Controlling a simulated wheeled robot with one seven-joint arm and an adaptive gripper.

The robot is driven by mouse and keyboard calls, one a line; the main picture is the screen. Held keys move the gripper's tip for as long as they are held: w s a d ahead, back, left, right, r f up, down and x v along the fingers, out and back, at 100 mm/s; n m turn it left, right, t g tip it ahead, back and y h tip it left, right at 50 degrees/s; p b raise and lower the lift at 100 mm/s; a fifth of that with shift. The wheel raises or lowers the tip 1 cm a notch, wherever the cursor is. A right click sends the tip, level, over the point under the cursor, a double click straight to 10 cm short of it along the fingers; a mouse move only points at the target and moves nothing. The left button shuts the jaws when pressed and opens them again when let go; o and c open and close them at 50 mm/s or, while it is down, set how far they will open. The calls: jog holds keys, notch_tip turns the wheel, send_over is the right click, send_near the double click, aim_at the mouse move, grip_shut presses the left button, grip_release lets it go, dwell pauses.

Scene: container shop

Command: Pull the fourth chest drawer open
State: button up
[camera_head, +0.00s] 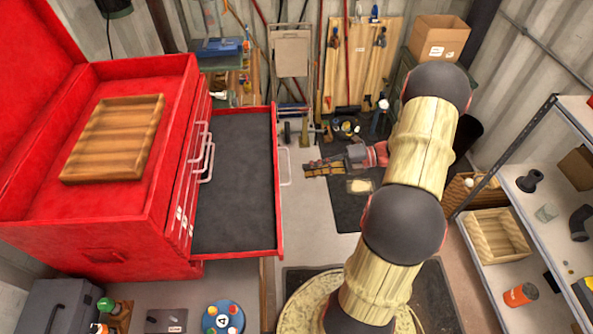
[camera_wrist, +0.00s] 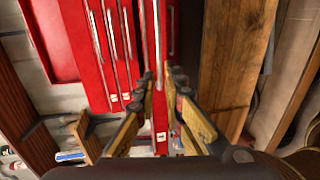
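The red tool chest (camera_head: 172,160) stands at the left, its lid raised. One drawer (camera_head: 235,185) is pulled far out to the right; its dark-lined inside looks empty. Three handles of closed drawers (camera_head: 202,150) show above it. Its bar handle (camera_head: 285,167) is on the front face. My gripper (camera_head: 308,169) is just right of that handle, pointing at it, with a small gap. In the wrist view, my gripper's fingers (camera_wrist: 159,82) are apart, with the open drawer's narrow red front (camera_wrist: 161,125) between and beyond them. No grasp on the handle shows.
A wooden tray (camera_head: 115,137) lies on the chest top. A shelf unit (camera_head: 545,200) stands at the right, and a cardboard box (camera_head: 438,38) at the back. The floor strip (camera_head: 300,222) right of the drawer is clear.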

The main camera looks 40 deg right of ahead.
jog(key=shift+v, duration=2.35)
